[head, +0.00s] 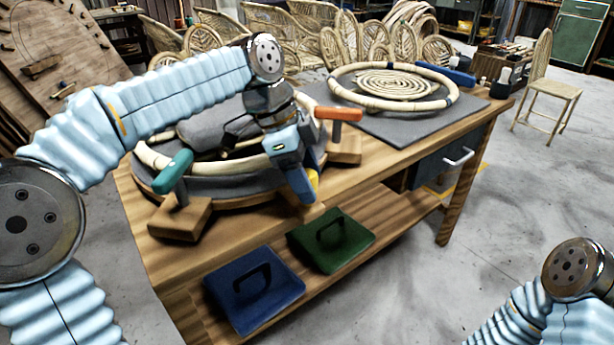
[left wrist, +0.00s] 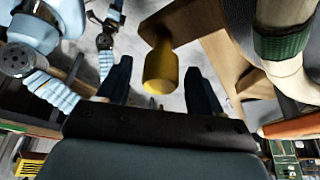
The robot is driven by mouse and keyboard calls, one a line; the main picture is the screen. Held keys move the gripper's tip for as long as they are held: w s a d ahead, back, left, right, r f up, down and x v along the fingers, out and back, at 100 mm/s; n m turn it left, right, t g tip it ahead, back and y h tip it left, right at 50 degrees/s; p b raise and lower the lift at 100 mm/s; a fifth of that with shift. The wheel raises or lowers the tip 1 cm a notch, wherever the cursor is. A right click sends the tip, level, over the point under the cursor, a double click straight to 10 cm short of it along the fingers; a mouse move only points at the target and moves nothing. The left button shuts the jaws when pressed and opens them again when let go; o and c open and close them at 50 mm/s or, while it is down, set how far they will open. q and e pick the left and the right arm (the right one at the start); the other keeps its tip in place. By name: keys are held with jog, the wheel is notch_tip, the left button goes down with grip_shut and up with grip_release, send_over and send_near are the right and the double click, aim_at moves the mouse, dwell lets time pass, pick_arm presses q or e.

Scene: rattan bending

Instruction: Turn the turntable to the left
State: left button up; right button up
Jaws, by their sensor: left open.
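The turntable (head: 232,186) is a round grey-topped disc with a wooden rim on the left of the workbench, bearing a pale rattan ring (head: 150,158). A yellow handle (head: 314,180) shows at its front right edge, partly hidden by my left gripper (head: 302,178). In the left wrist view the yellow handle (left wrist: 160,68) lies between the two dark, spread fingers of my left gripper (left wrist: 160,88). The fingers stand apart from it on both sides. My right arm shows at the lower right of the head view; its gripper cannot be made out.
A teal-handled clamp (head: 173,172) and an orange-handled clamp (head: 338,114) stand on wooden blocks beside the turntable. A grey mat (head: 385,128) with a rattan ring (head: 345,95) lies at the right. Blue (head: 275,297) and green (head: 352,250) items lie on the lower shelf.

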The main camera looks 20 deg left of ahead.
pick_arm(q)
jog(key=shift+c, duration=0.4)
grip_shut()
